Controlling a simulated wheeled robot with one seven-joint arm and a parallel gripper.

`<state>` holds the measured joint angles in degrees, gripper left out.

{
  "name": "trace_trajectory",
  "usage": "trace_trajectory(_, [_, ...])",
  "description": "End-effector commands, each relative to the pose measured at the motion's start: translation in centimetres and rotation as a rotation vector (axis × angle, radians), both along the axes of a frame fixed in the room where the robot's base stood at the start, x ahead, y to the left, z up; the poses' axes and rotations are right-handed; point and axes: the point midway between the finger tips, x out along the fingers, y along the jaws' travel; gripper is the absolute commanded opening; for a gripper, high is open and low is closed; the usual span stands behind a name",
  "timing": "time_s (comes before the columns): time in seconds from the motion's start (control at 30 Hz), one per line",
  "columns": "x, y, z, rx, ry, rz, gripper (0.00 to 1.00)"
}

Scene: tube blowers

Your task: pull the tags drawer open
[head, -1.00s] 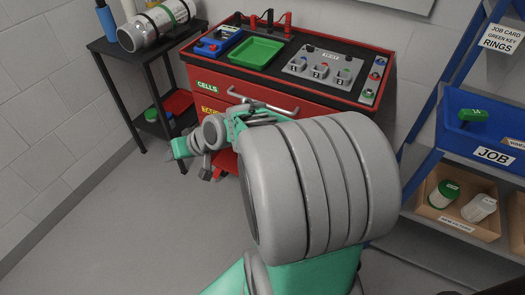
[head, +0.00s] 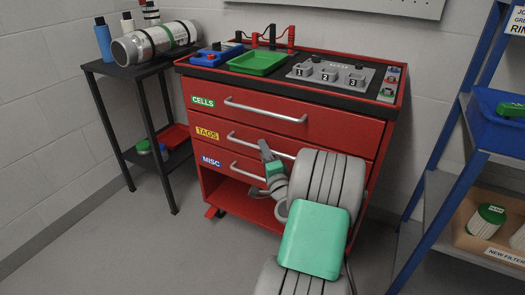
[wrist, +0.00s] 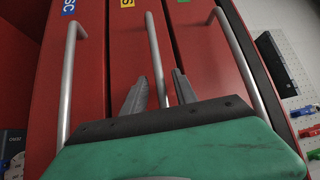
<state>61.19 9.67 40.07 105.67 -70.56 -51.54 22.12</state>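The red cabinet has three drawers that look shut, labelled CELLS, TAGS and MISC from top to bottom. The tags drawer (head: 250,150) is the middle one, with a yellow label (head: 207,134) and a silver bar handle (head: 240,140). My gripper (head: 266,152) is at this handle in the head view, hiding part of it. In the wrist view my gripper (wrist: 158,76) is open, with its two grey fingers on either side of the tags handle (wrist: 153,45). I cannot tell whether the fingers touch the bar.
The CELLS handle (head: 265,111) is above and the MISC handle (head: 247,171) below, both close to my gripper. A black side table (head: 105,68) with a cylinder stands left. A blue-framed shelf (head: 440,150) stands right. Floor at front left is clear.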

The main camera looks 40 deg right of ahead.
Motion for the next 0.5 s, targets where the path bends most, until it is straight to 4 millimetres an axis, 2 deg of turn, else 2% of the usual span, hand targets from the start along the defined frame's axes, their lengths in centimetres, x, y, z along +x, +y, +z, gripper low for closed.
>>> trace_trajectory(0.1, [1.02, -0.41, 0.21, -0.001, -0.002, 0.001, 0.34])
trace_trajectory(0.37, [1.16, -0.53, 0.20, -0.001, -0.001, -0.001, 0.33])
trace_trajectory(0.5, [1.15, -0.51, 0.19, -0.001, 0.000, 0.000, 0.22])
